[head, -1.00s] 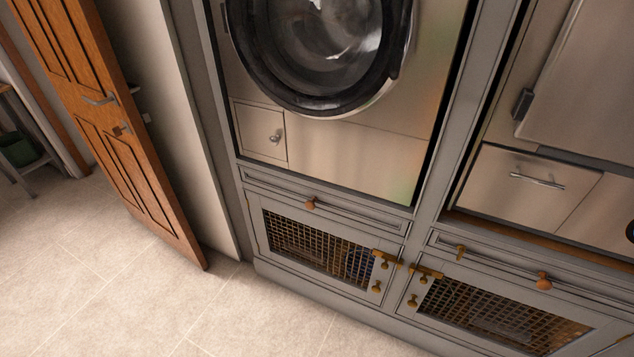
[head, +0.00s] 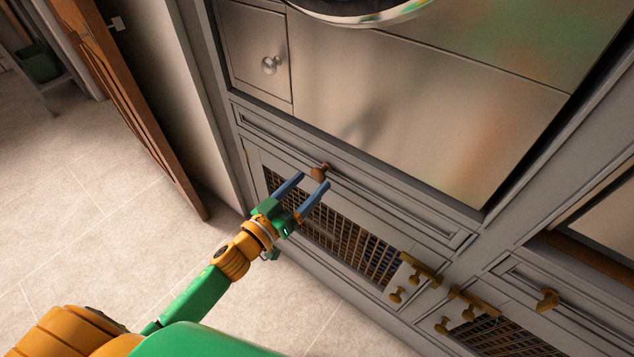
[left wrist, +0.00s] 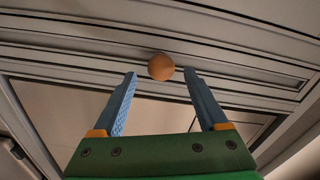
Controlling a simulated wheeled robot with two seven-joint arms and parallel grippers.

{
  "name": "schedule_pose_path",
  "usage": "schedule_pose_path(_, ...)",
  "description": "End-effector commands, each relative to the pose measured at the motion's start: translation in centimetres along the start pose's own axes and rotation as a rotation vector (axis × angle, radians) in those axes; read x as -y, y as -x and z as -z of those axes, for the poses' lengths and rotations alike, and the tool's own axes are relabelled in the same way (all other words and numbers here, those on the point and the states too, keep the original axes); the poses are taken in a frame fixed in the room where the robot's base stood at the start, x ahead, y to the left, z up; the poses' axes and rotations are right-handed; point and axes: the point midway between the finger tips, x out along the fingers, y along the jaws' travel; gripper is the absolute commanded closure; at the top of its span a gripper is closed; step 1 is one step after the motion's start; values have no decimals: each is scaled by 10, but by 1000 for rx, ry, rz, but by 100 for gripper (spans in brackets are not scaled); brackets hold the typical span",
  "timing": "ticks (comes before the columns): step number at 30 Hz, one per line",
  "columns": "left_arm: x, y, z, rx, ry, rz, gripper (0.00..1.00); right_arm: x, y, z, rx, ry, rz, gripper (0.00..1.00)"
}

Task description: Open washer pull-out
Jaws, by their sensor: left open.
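The washer pull-out (head: 390,195) is a narrow grey drawer front below the washer, flush with the cabinet. Its round copper-brown knob (head: 321,171) sits left of the drawer's middle in the head view. My left gripper (head: 314,180) is open, its two blue fingers pointing at the knob. In the left wrist view the knob (left wrist: 161,67) lies between and just beyond the fingertips, with no clear contact. The washer (head: 430,100) stands above, its door partly out of view. My right gripper is not in view.
A mesh-front cabinet door (head: 340,236) with brass latches (head: 418,272) is below the drawer. A second cabinet stands to the right. A wooden door (head: 140,110) stands open at left. The tiled floor (head: 120,220) before the cabinets is clear.

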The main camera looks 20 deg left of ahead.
Motion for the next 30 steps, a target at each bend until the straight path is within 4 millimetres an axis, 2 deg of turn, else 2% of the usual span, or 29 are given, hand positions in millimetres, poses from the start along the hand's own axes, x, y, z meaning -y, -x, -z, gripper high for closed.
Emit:
schedule_pose_path(3, 0, -21, 1, -1, -1, 1, 24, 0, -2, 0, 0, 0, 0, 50)
schedule_pose_path(6, 0, -32, 0, 0, 0, 2, 24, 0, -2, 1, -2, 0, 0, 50)
schedule_pose_path(16, 0, -38, 0, 3, 0, 3, 24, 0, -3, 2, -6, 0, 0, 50)
schedule_pose_path(24, 0, -38, 0, 3, 0, 3, 97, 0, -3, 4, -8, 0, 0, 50)
schedule_pose_path(25, 0, -38, 0, 3, 0, 3, 100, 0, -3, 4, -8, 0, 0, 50)
schedule_pose_path(30, 0, -38, 0, 3, 0, 3, 100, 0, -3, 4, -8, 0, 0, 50)
